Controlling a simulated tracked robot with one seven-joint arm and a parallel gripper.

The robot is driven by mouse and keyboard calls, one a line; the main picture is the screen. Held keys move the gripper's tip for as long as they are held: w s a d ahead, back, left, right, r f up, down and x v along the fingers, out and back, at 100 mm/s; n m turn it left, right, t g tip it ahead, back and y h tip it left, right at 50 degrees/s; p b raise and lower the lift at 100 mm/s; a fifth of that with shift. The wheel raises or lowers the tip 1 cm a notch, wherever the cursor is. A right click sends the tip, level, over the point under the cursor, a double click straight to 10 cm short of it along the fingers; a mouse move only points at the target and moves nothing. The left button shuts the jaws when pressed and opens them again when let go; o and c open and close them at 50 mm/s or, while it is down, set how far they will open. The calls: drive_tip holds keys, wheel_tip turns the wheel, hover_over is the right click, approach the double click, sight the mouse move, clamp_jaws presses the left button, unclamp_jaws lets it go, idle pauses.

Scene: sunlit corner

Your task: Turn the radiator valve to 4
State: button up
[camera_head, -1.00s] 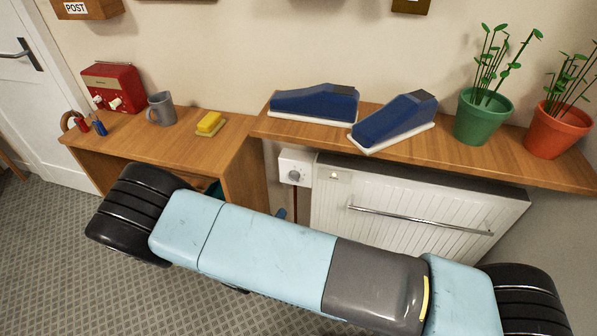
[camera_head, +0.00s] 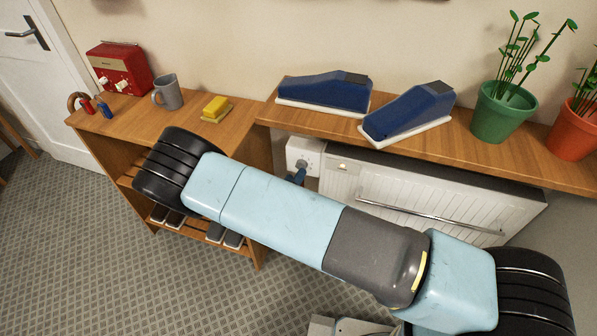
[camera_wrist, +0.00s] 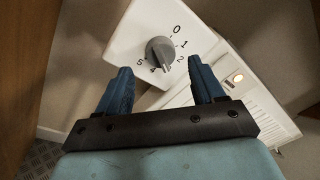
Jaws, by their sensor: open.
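The radiator valve is a white box (camera_wrist: 135,35) with a round grey dial (camera_wrist: 160,50) on its face. The printed numbers 0, 1, 2 and 5 show around the dial; those between 2 and 5 are partly covered by it and hard to read. I cannot tell which number the dial points to. My gripper (camera_wrist: 160,68) is open, with one blue finger on each side below the dial, apart from it. In the head view the valve box (camera_head: 302,150) is beside the radiator, with a blue finger (camera_head: 297,174) of mine just in front of it.
The white radiator (camera_head: 430,195) with a rail stands right of the valve, under a wooden shelf (camera_head: 530,165) bearing two blue objects (camera_head: 325,92) (camera_head: 408,110) and potted plants (camera_head: 503,110). A wooden cabinet (camera_head: 180,120) stands left. Carpet (camera_head: 80,240) is clear.

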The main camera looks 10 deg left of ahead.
drive_tip(key=shift+w+d, duration=0.2)
drive_tip(key=shift+w, duration=0.75)
drive_tip(key=shift+w+d, duration=0.2)
drive_tip(key=shift+w, duration=0.7)
drive_tip(key=c, duration=1.1)
